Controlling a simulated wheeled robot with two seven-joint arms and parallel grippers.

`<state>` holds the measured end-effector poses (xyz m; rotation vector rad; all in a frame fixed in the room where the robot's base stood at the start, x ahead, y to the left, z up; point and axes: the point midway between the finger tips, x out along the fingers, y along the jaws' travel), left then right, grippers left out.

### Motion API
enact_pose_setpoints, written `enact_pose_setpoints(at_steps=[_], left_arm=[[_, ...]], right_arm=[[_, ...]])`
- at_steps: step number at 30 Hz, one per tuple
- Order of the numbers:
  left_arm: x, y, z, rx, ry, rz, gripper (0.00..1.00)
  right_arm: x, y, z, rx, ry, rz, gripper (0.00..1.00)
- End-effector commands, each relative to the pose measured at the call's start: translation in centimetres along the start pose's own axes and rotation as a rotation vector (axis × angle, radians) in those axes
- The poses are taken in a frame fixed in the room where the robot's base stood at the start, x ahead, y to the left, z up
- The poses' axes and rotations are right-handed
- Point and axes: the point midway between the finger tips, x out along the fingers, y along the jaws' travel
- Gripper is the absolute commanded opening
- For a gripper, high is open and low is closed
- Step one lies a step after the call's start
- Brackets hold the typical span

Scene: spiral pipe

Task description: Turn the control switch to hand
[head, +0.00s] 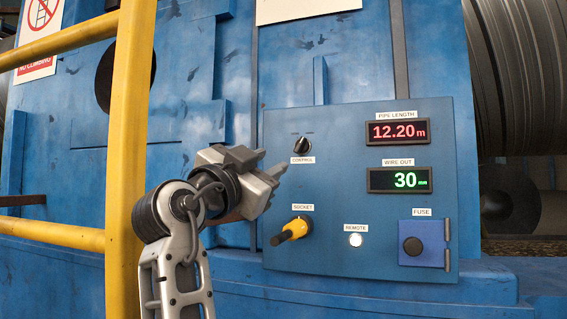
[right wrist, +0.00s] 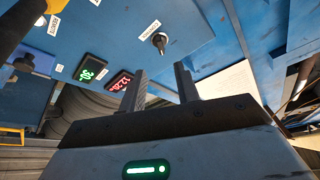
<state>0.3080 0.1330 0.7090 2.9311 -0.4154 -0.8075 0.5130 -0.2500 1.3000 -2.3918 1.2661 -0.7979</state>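The control switch (head: 302,146) is a small black rotary knob on the blue panel (head: 345,210), above a label reading CONTROL. Small marks sit above the knob, too small to read; I cannot tell its setting. My right gripper (head: 272,162) is to the left of the knob and slightly below it in the head view. In the right wrist view its two fingers (right wrist: 161,80) are apart with nothing between them. The knob (right wrist: 160,42) shows there beyond the fingertips, roughly in line with the gap, not touched. My left gripper is out of view.
A yellow railing (head: 128,130) stands at the left. The panel also has a pipe length display (head: 398,132), a wire out display (head: 399,180), a yellow socket plug (head: 293,230) sticking out, a lit remote lamp (head: 355,240) and a fuse box (head: 424,243).

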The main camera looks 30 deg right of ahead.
Motion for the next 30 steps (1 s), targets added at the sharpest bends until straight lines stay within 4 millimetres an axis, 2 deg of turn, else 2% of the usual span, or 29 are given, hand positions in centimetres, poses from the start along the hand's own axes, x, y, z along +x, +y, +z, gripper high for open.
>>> enact_pose_setpoints(at_steps=[3,9,30], left_arm=[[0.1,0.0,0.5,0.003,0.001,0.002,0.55],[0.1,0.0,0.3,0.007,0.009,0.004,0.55],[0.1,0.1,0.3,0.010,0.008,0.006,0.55]], right_arm=[[-2.3,0.1,0.2,-0.001,0.000,-0.002,0.32],[-4.3,0.0,0.0,-0.001,0.002,0.000,0.32],[-4.6,0.0,0.0,0.000,0.001,0.000,0.32]])
